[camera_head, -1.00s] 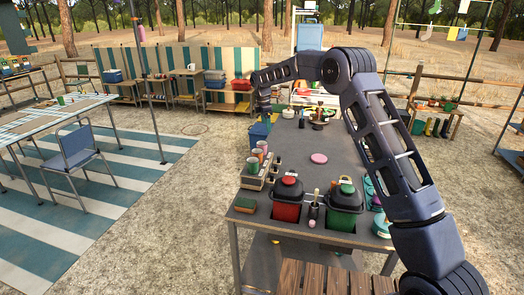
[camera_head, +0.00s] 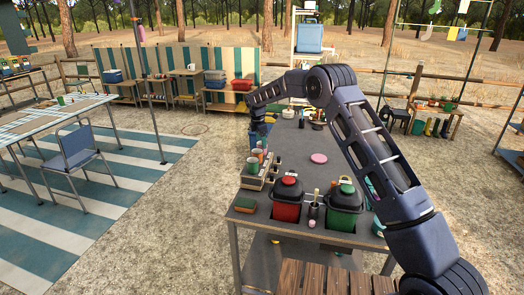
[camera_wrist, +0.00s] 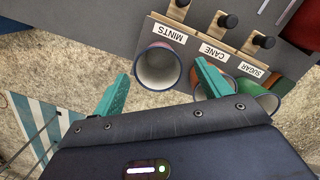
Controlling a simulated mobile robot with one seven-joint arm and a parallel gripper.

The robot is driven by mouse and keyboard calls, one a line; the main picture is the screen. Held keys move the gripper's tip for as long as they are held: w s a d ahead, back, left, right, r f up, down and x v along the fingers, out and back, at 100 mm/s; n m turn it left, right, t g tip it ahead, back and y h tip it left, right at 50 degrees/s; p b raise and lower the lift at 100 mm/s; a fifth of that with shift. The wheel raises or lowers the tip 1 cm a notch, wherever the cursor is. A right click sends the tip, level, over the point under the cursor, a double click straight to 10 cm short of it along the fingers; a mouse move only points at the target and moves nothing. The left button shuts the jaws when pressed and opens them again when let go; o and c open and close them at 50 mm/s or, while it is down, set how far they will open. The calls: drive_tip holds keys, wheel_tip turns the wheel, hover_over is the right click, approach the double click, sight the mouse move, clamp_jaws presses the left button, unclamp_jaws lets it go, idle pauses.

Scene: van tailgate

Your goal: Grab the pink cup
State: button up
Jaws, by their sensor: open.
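My gripper (camera_wrist: 162,80) is open. Its two teal fingers lie either side of a cup (camera_wrist: 158,68) with a pinkish-red and blue rim and pale inside, by the MINTS label. This may be the pink cup. The right finger partly covers a reddish cup (camera_wrist: 221,77) by the CANE label. A green cup (camera_wrist: 260,99) is by the SUGAR label. In the head view, my gripper (camera_head: 259,138) is over the far end of the cup row. A reddish cup (camera_head: 257,155) and a green cup (camera_head: 253,166) show there. The farthest cup is mostly hidden.
The wooden rack (camera_wrist: 225,47) with dark knobs runs beside the cups. A red-lidded bin (camera_head: 287,200) and a green bin (camera_head: 344,207) stand at the near table end. A pink disc (camera_head: 319,158) lies on the mostly clear middle of the grey table.

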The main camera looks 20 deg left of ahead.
drive_tip(key=shift+w+d+f, duration=0.1)
drive_tip(key=shift+w+f, duration=0.05)
drive_tip(key=shift+f, duration=0.85)
drive_tip(key=shift+w+d+f, duration=0.1)
drive_tip(key=shift+f, duration=0.85)
drive_tip(key=c, duration=1.1)
drive_tip(key=shift+o, duration=0.2)
